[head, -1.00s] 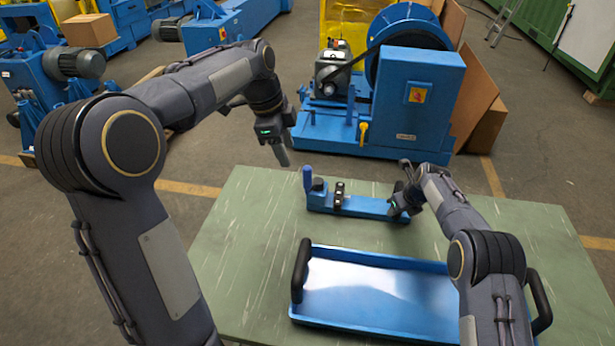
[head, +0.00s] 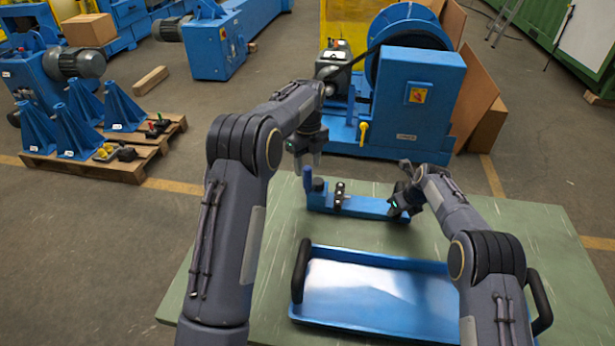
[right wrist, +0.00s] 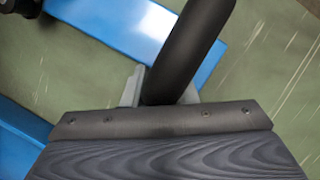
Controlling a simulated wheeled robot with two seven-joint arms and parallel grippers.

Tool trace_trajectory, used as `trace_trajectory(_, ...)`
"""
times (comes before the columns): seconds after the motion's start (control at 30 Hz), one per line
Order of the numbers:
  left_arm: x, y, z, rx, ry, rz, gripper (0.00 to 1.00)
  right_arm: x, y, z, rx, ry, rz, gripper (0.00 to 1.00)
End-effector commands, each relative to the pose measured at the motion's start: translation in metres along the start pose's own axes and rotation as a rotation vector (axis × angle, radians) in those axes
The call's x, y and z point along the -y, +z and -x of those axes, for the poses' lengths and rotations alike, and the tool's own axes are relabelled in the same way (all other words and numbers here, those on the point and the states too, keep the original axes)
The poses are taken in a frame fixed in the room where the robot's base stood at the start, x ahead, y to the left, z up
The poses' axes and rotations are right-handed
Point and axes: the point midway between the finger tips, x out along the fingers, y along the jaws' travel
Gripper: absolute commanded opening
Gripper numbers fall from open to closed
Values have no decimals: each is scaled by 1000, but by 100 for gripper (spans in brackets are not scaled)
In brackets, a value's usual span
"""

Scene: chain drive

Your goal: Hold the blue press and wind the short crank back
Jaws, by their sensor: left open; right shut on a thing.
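The blue press (head: 365,206) is a long low blue bar on the green table, with a small dark part (head: 340,193) standing on its middle. My right gripper (head: 400,196) is at the press's right end, shut on a dark round bar, which shows in the right wrist view (right wrist: 188,45). The bar's lower end is hidden by the gripper.
A blue tray (head: 315,332) with black handles lies on the green table (head: 215,270) in front of the press. A blue machine (head: 428,100) stands behind the table. A pallet (head: 135,165) with blue stands is on the floor at left.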

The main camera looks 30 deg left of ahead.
Motion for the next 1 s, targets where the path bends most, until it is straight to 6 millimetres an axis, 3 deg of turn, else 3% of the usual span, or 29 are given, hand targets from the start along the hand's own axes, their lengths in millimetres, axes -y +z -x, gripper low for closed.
trace_trajectory(0.1, -1, 0, -23, 0, 3, 1, 47, 1, -1, 0, -4, -3, 7, 0)
trace_trajectory(0.3, 0, 0, -46, 0, 0, 2, 47, 1, -1, 0, -4, -3, 7, 0)
trace_trajectory(0.7, 0, 1, -53, 1, -1, 2, 46, 0, -1, 0, -4, -3, 7, 0)
trace_trajectory(1.0, 0, 0, -52, 1, -2, 2, 6, 0, -1, 0, -4, -3, 7, 0)
